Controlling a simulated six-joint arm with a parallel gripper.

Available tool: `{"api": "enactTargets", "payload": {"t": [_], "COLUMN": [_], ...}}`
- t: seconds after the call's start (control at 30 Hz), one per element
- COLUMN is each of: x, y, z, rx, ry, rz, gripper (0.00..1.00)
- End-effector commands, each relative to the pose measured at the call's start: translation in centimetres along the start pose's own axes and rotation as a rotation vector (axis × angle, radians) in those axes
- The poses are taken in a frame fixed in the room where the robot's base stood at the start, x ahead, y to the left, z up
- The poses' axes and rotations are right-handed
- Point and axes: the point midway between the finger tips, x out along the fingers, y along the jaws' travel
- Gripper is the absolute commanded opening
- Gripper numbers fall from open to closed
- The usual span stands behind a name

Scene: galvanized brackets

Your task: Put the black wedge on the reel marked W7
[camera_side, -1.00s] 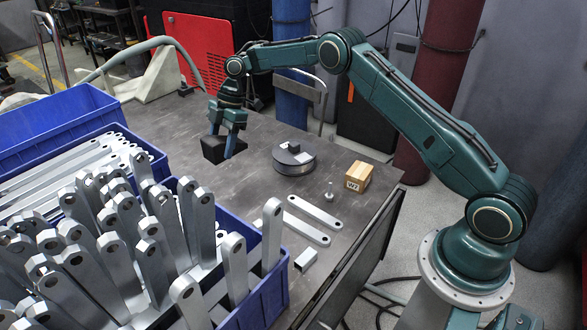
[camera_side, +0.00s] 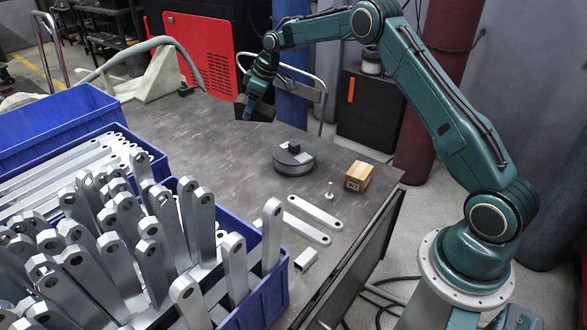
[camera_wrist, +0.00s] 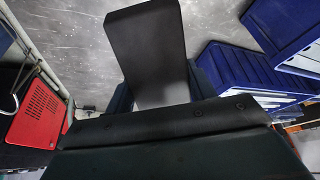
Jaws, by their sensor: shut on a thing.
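My gripper (camera_side: 254,98) is shut on the black wedge (camera_side: 257,114) and holds it above the far part of the table. In the wrist view the wedge (camera_wrist: 148,45) sticks out dark and flat-faced between the fingers. The reel (camera_side: 294,167) is a grey, round spool lying flat on the table, nearer the camera and to the right of my gripper. A small dark block with a pale face sits on the reel. I can make out no marking on the reel itself.
A blue crate (camera_side: 270,290) of upright metal brackets fills the near left, with more blue crates behind. Flat brackets (camera_side: 314,212), a bolt (camera_side: 329,190) and a small metal piece (camera_side: 305,259) lie near the table's right edge. The table's middle is clear.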

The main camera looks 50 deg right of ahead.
Motion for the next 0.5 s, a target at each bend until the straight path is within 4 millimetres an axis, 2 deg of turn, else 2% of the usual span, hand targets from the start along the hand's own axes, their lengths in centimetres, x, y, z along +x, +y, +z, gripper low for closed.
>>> {"api": "enactTargets", "payload": {"t": [0.03,0.2,0.33,0.5], "x": [-1.1,-4.1,-6.1,-7.8], "y": [1.6,6.2,8.8,10.7], "z": [0.6,3.1,5.0,6.8], "rx": [0.092,0.411,0.604,0.762], "ry": [0.005,0.004,0.005,0.003], "rz": [0.044,0.174,0.253,0.317], "gripper": [0.17,0.17,0.17,0.17]}}
